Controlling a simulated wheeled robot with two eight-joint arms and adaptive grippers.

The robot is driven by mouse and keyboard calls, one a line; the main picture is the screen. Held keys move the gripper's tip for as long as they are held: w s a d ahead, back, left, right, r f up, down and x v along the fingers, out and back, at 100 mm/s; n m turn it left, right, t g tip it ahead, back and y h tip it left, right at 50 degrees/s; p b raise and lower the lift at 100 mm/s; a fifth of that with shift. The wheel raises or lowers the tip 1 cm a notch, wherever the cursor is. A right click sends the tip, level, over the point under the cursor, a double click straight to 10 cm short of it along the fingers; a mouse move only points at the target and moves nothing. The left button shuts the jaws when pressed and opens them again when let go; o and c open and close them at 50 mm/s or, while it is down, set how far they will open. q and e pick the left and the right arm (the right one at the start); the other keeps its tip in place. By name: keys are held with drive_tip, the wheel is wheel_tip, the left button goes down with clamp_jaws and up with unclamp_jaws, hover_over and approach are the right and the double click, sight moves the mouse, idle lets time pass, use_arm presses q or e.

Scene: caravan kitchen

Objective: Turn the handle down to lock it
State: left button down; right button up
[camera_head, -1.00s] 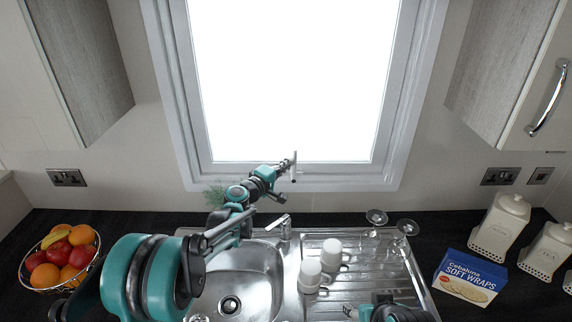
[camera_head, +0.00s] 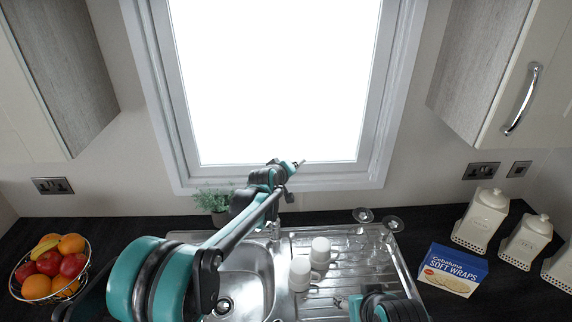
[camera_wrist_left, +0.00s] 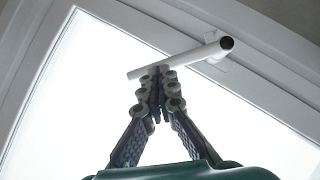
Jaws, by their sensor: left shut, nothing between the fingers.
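The window handle (camera_wrist_left: 185,58) is a white round bar on the lower window frame, seen in the left wrist view. It lies slantwise across the picture, with a dark round end at the right. My left gripper (camera_wrist_left: 160,76) is shut and empty, its fingertips right at the bar; I cannot tell whether they touch it. In the head view my left gripper (camera_head: 299,163) is at the bottom of the window frame, where the handle is hard to make out. My right gripper (camera_head: 340,301) is low over the draining board, partly cut off, its jaws unclear.
A fruit basket (camera_head: 48,270) is at left. A wraps box (camera_head: 452,270) and white canisters (camera_head: 481,220) are at right. A potted plant (camera_head: 213,203) stands behind the sink.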

use_arm(q)
drive_tip(key=d+f+m+y+b, duration=0.1)
drive_tip(key=d+f+m+y, duration=0.2)
drive_tip(key=d+f+y, duration=0.1)
drive_tip(key=shift+d+f+m+g+y, duration=0.15)
drive_tip(key=shift+f+m+g+y, duration=0.15)
drive_tip(key=shift+f+m, duration=0.15)
drive_tip(key=shift+f, duration=0.1)
idle(0.6)
